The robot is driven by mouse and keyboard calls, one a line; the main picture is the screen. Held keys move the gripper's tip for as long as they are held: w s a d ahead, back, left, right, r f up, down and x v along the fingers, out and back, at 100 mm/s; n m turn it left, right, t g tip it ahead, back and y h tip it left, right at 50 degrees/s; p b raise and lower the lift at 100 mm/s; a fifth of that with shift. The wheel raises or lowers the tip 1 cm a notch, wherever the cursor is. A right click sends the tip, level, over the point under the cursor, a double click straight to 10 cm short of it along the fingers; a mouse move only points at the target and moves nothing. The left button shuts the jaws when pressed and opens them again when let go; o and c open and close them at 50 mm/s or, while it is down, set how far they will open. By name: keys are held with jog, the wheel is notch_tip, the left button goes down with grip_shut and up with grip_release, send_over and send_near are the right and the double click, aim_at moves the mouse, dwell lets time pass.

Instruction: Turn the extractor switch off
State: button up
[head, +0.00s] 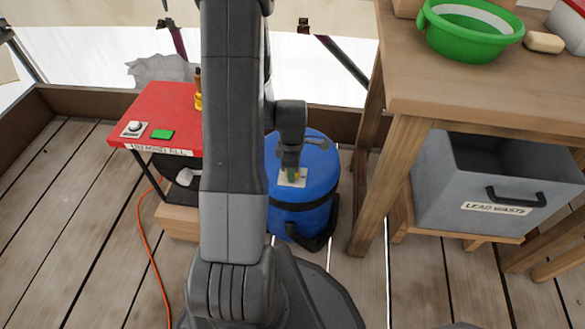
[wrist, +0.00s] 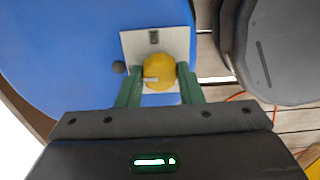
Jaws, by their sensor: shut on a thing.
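The extractor is a blue drum (head: 305,208) on the deck, and its blue top (wrist: 60,50) fills the left of the wrist view. A pale switch plate (head: 284,181) sits on it and also shows in the wrist view (wrist: 133,42), with a small dark mark near its far edge. A round yellow knob (wrist: 159,66) stands on the plate; its white pointer line points left. My gripper (wrist: 159,78) has its green fingers on either side of the knob and is shut on it. In the head view my gripper (head: 291,174) points down at the plate and mostly hides the knob.
A red table (head: 165,100) with a white knob (head: 133,128) and green button (head: 162,134) stands left. A wooden bench (head: 450,90) with a green bowl (head: 465,40) stands right, above a grey lead waste bin (head: 490,185). An orange cable (head: 142,230) crosses the deck.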

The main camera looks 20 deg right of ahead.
jog(key=o, duration=1)
notch_tip(320, 180, up, 14)
jog(key=p, duration=0.4)
jog(key=shift+p, duration=0.4)
jog(key=shift+f, duration=0.15)
notch_tip(320, 180, down, 14)
jog(key=b, duration=0.4)
jog(key=shift+b, duration=0.4)
jog(key=shift+r, duration=0.25)
